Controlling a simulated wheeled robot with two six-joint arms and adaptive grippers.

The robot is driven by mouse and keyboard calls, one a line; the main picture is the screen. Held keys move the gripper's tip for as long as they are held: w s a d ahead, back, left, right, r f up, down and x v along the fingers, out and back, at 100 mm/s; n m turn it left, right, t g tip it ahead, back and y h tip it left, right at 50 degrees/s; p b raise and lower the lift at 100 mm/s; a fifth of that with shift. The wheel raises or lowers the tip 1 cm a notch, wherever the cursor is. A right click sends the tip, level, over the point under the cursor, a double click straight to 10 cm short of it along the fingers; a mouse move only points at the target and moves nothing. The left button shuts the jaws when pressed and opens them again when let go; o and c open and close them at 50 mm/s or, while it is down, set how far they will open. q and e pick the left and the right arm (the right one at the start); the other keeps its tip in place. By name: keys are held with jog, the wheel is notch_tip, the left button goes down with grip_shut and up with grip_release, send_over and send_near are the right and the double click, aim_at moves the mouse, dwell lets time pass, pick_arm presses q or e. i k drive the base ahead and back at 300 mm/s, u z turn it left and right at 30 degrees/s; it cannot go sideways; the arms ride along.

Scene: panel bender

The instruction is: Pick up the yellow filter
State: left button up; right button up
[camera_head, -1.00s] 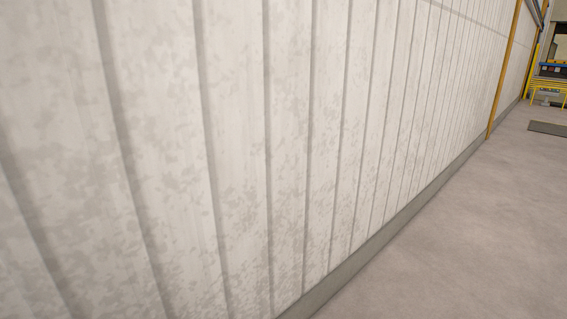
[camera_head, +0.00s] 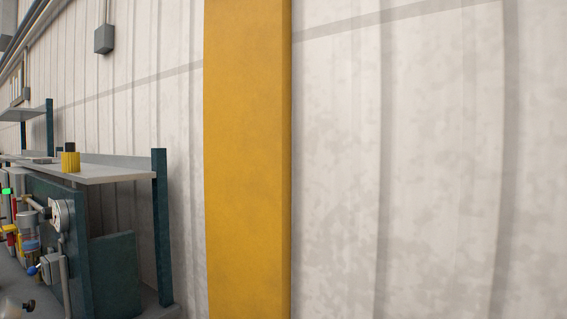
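A small yellow cylinder with a dark top (camera_head: 70,160), which looks like the yellow filter, stands upright on a grey shelf (camera_head: 118,174) at the left of the head view. The shelf is the top of a dark teal rack. The cylinder is near the shelf's front edge and nothing touches it from above. Neither of my grippers shows in the view.
A wide yellow post (camera_head: 247,160) stands against the white ribbed wall (camera_head: 430,180). Below the shelf are a gauge (camera_head: 61,216), pipes and valves. A grey box (camera_head: 104,39) hangs on the wall. A second shelf (camera_head: 22,114) is farther left.

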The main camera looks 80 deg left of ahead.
aim_at(70, 159)
jog(key=u, duration=4)
jog(key=i, duration=0.3)
